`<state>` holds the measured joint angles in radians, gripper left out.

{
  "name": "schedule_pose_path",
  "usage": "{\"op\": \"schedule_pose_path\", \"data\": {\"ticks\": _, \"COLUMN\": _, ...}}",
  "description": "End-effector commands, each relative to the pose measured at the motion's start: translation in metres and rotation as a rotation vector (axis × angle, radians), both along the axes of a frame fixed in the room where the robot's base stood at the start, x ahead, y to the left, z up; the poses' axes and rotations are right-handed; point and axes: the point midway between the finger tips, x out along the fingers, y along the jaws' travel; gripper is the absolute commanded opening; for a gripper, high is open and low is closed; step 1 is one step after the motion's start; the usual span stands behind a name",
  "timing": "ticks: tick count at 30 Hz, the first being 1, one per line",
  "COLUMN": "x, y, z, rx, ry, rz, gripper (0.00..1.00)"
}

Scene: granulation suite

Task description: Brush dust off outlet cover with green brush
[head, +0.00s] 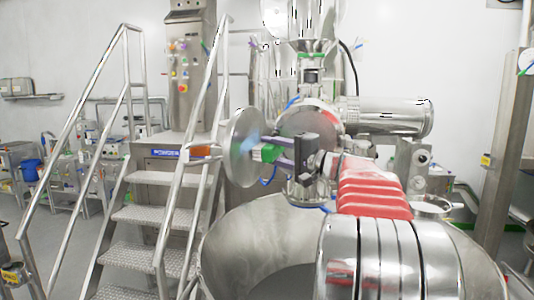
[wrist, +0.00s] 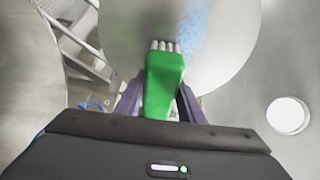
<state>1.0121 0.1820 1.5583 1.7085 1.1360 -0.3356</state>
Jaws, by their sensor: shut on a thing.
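My gripper (head: 285,153) is shut on the green brush (head: 267,153), with a finger on each side of it. In the wrist view the green brush (wrist: 163,85) points away from my gripper (wrist: 160,105), its pale bristles at the outlet cover's surface. I cannot tell whether they touch. The outlet cover (head: 240,145) is a round, shiny metal disc, standing open to the left of my gripper in the head view. In the wrist view the outlet cover (wrist: 225,45) fills the upper middle. A patch of light-blue dust (wrist: 196,30) lies on it, just right of the bristles.
Metal steps (head: 145,215) with handrails (head: 75,150) stand to the left, close to the cover. Steel machine parts and a horizontal cylinder (head: 390,116) are behind and to the right.

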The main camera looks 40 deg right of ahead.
Motion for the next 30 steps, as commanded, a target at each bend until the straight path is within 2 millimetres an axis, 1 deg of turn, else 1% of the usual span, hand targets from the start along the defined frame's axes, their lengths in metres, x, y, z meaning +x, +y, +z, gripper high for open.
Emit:
{"op": "schedule_pose_path", "data": {"ticks": 5, "x": 0.005, "y": -0.007, "z": 0.0, "rx": 0.0, "ry": 0.0, "rz": 0.003, "gripper": 0.17}}
{"op": "schedule_pose_path", "data": {"ticks": 14, "x": 0.005, "y": -0.007, "z": 0.0, "rx": 0.0, "ry": 0.0, "rz": 0.002, "gripper": 0.17}}
{"op": "schedule_pose_path", "data": {"ticks": 22, "x": 0.003, "y": -0.008, "z": 0.011, "rx": -0.002, "ry": -0.001, "rz": 0.002, "gripper": 0.17}}
{"op": "schedule_pose_path", "data": {"ticks": 30, "x": 0.002, "y": -0.009, "z": 0.012, "rx": -0.001, "ry": 0.0, "rz": 0.0, "gripper": 0.17}}
